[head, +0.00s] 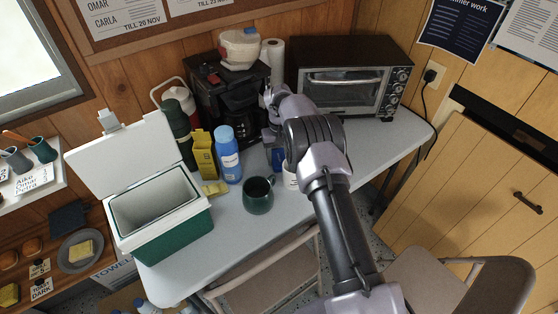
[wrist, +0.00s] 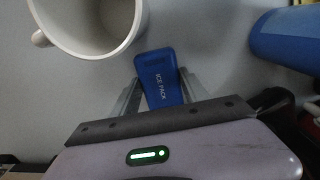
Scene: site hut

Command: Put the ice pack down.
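The small blue ice pack (wrist: 160,82), lettered ICE PACK, sits between the two fingers of my gripper (wrist: 160,92) in the wrist view. The fingers press against its two sides. In the head view the ice pack (head: 277,157) shows as a blue patch just left of my arm, over the grey-white table (head: 217,244). My arm hides part of the gripper there. I cannot tell whether the ice pack touches the table top.
A white mug (wrist: 92,28) is close beside the ice pack; my arm mostly hides it in the head view. A blue bottle (head: 228,160), a dark green mug (head: 258,196) and a yellow box (head: 204,155) stand left. An open cooler (head: 165,240) is further left. A toaster oven (head: 345,92) stands behind.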

